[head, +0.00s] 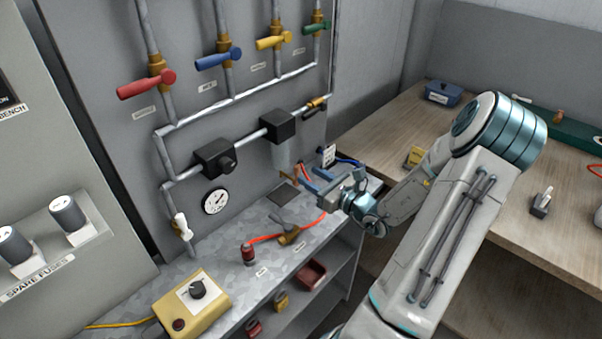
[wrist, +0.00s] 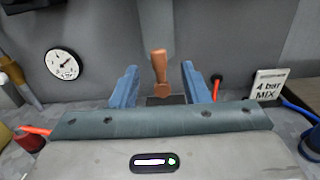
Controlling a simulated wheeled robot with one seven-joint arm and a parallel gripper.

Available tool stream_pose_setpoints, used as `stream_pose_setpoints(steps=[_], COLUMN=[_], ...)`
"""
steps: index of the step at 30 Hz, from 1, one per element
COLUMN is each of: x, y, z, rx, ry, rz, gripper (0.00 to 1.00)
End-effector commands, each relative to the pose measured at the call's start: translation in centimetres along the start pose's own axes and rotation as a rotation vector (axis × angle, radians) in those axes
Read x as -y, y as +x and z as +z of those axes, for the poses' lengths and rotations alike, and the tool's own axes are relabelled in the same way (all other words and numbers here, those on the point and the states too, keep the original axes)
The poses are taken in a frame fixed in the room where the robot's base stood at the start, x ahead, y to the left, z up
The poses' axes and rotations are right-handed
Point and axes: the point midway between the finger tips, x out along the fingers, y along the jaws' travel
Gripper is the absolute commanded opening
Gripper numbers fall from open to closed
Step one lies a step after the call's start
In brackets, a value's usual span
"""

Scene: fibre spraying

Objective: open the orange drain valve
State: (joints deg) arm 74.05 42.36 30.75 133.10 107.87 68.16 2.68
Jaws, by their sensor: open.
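The orange drain valve (wrist: 159,68) shows in the wrist view as a small upright handle with a rounded lower end. It stands just below a grey cylindrical bowl and between the blue fingers of my gripper (wrist: 159,80), with a gap on both sides. In the head view, my gripper (head: 304,179) is at the panel's lower right, under the clear bowl (head: 281,154). The orange valve (head: 296,172) is a small patch there, partly hidden by the fingers. My gripper is open, with nothing held. Whether a fingertip touches the valve cannot be told.
A pressure gauge (head: 215,201) is on the panel to the left. A "4 bar MIX" card (wrist: 268,86) and a blue hose (wrist: 300,108) are right of the fingers. The metal bench (head: 215,255) holds a yellow box (head: 193,304), a red-topped fitting (head: 248,254) and a brass piece (head: 289,236).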

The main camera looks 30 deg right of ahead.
Motion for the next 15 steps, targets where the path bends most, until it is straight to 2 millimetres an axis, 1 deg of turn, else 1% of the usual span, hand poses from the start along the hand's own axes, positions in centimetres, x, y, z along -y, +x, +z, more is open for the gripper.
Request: stream_pose_setpoints(steps=[1, 6, 10, 15], x=[0.2, 0.1, 0.1, 0.1], y=[-1.3, -4.9, -6.7, -7.8], z=[-0.2, -0.2, -0.1, 0.0], rx=[-0.001, -0.001, 0.000, 0.001], ry=[-0.004, -0.002, -0.002, -0.001], rz=[-0.005, -0.004, -0.003, -0.001], gripper=[0.42, 0.42, 0.42, 0.42])
